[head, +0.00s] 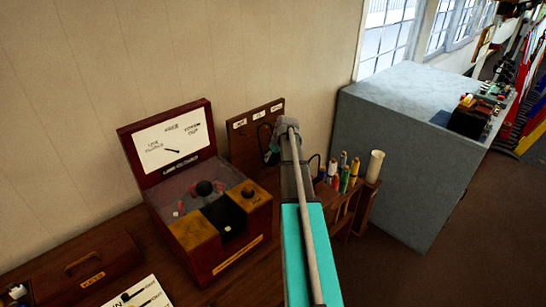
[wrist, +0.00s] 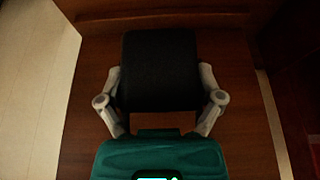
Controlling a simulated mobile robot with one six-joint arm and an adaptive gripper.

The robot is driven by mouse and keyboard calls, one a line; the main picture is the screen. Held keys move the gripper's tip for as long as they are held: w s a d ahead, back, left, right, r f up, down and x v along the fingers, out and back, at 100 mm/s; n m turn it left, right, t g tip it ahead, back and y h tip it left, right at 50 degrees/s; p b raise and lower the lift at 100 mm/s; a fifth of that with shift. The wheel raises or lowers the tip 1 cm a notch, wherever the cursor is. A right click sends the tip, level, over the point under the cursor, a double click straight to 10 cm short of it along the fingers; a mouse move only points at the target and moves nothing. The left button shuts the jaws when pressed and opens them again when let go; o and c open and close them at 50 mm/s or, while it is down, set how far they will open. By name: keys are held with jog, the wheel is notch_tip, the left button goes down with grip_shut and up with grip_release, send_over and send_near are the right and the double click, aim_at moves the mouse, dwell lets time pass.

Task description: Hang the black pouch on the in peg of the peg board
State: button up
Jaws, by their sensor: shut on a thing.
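In the wrist view the black pouch (wrist: 160,55) fills the space between the fingers of my gripper (wrist: 160,82), which is shut on its two sides. In the head view my gripper (head: 273,142) is in front of the brown peg board (head: 239,143) on the wall side, near its right half. A dark loop shows just left of my gripper there; I cannot tell whether it is part of the pouch or touches a peg. The board has small white labels along its top, too small to read surely. My arm hides the pouch and the lower right of the board.
A wooden box with an open lid and dial (head: 205,235) stands left of my arm. A rack of coloured bottles (head: 345,175) is close on the right, beside a pale tube (head: 374,167). A large grey cabinet (head: 415,150) stands beyond. A wooden key box (head: 85,268) is at lower left.

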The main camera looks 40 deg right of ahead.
jog(key=o, duration=0.8)
jog(key=shift+s+r, duration=0.1)
jog(key=shift+r, duration=0.1)
